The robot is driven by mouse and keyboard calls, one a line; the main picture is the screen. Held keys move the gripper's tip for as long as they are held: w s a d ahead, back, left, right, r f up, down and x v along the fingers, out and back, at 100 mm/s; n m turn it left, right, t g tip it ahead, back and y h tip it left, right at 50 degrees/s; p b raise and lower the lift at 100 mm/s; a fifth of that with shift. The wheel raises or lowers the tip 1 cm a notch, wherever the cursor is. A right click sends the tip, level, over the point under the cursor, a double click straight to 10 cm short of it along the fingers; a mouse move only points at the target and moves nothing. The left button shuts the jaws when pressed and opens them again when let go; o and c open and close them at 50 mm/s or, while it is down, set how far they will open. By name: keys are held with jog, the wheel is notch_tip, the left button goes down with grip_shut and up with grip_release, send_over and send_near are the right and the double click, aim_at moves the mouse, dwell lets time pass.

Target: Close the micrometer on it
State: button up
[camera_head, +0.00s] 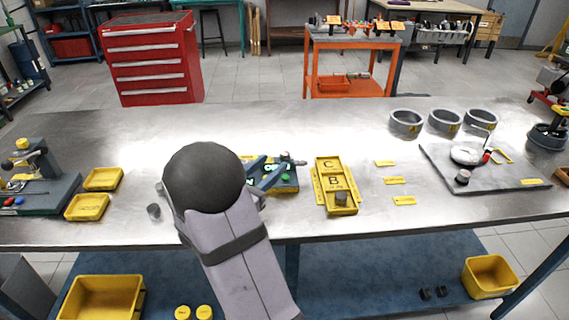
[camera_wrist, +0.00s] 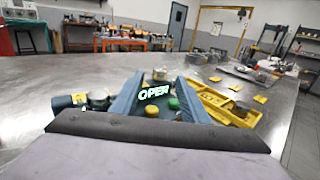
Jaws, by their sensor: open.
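The micrometer station (camera_head: 288,187) is on the bench beyond my arm, partly hidden by it. It has a dark blue base, a green button (camera_head: 286,178) and a grey metal end at its right. In the wrist view its display (camera_wrist: 153,93) glows "OPEN", with a green and a yellow button in front. My gripper (camera_wrist: 160,84) is open, its two blue fingers spread on either side of the display, with nothing seen held. In the head view the fingers (camera_head: 266,171) are over the station. Whether a part sits between the micrometer's faces I cannot tell.
A yellow tray (camera_head: 322,182) marked C and B stands close right of the station, holding a dark part. A small grey cylinder (camera_head: 153,211) stands left of my arm. Grey rings (camera_head: 405,131) and a dark plate (camera_head: 500,186) are farther right. Bench between is mostly clear.

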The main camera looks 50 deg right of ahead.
aim_at(282, 156)
jog(key=shift+d, duration=0.1)
jog(key=shift+d, duration=0.55)
jog(key=shift+w+d+p, duration=0.2)
jog(key=shift+d+p, duration=0.2)
jog(key=shift+d, duration=1.1)
jog(key=shift+w+d+p, duration=0.15)
jog(key=shift+d+p, duration=0.25)
jog(key=shift+d, duration=1.1)
grip_shut()
